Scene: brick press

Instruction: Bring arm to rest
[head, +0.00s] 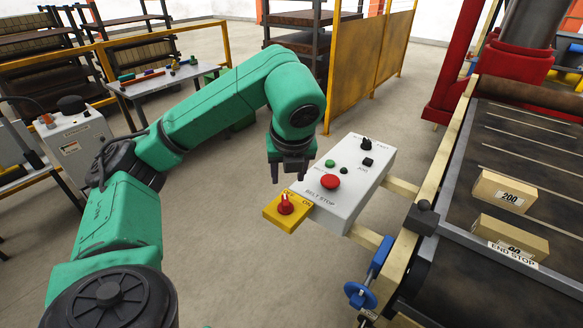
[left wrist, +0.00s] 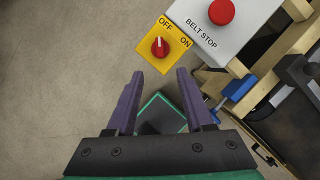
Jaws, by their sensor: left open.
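My left gripper (head: 288,178) hangs pointing down in the head view, open, with nothing between its fingers. It appears just behind and above the yellow switch box (head: 277,212) with its red rotary knob (head: 286,204). In the left wrist view the open purple-grey fingers (left wrist: 159,82) point toward the box, and the red knob (left wrist: 159,47) lies beyond the fingertips, apart from them. The knob sits by the OFF and ON labels. The grey control panel (head: 342,200) adjoins the box, with a red belt stop button (head: 330,181). My right gripper is in neither view.
A conveyor (head: 530,150) at right carries two cartons, one marked 200 (head: 503,194), the other (head: 510,237) by the end stop. A blue handwheel (head: 360,294) juts out below the panel. A table (head: 160,82) and yellow barrier (head: 368,60) stand behind. Open floor lies left of the panel.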

